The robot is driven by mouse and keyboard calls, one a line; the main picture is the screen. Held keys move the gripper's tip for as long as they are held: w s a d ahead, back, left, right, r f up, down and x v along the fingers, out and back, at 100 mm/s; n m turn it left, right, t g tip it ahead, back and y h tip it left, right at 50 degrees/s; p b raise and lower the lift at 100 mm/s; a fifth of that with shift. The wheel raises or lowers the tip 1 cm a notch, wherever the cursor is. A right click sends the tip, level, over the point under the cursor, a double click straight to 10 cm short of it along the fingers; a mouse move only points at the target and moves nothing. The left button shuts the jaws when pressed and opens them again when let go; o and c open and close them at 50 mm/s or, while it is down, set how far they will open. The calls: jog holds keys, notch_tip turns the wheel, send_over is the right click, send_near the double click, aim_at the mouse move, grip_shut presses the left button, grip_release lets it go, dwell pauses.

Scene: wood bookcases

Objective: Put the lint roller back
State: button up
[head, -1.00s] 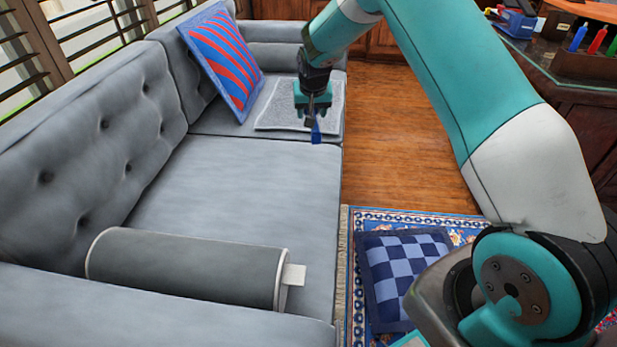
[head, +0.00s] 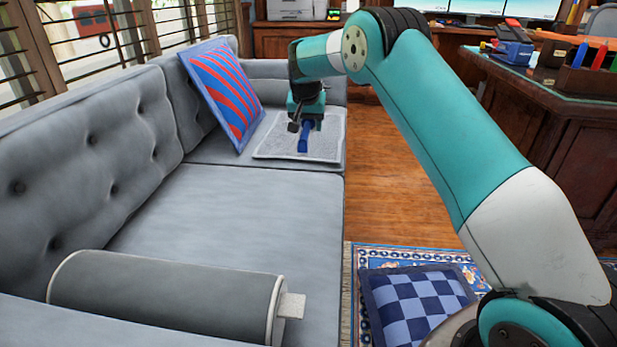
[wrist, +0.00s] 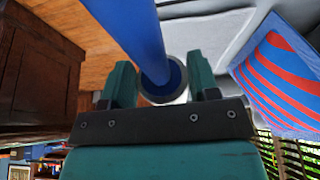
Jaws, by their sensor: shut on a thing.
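My gripper (head: 305,116) is shut on the blue lint roller (head: 303,138), above the far sofa seat. In the head view the roller hangs below the jaws, in front of a grey-white folded cloth or mat (head: 270,149); I cannot tell whether they touch. In the wrist view the lint roller (wrist: 138,30) is a blue cylinder with its round end between the two teal fingers of my gripper (wrist: 158,80). Its other end runs out of the top of that view.
The grey sofa (head: 215,205) has a clear middle seat. A striped red-blue pillow (head: 222,92) leans on its back; a grey bolster (head: 165,295) lies at the near end. A checked pillow (head: 418,305) lies on the rug. A dark desk (head: 560,130) stands right.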

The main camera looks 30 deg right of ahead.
aim_at(308, 188)
notch_tip(308, 188, down, 19)
jog(key=b, duration=0.6)
jog(key=shift+f, duration=0.2)
jog(key=shift+b, duration=0.3)
jog(key=shift+f, duration=0.2)
jog(key=o, duration=1)
jog(key=shift+f+b, duration=0.2)
jog(key=shift+b, duration=0.45)
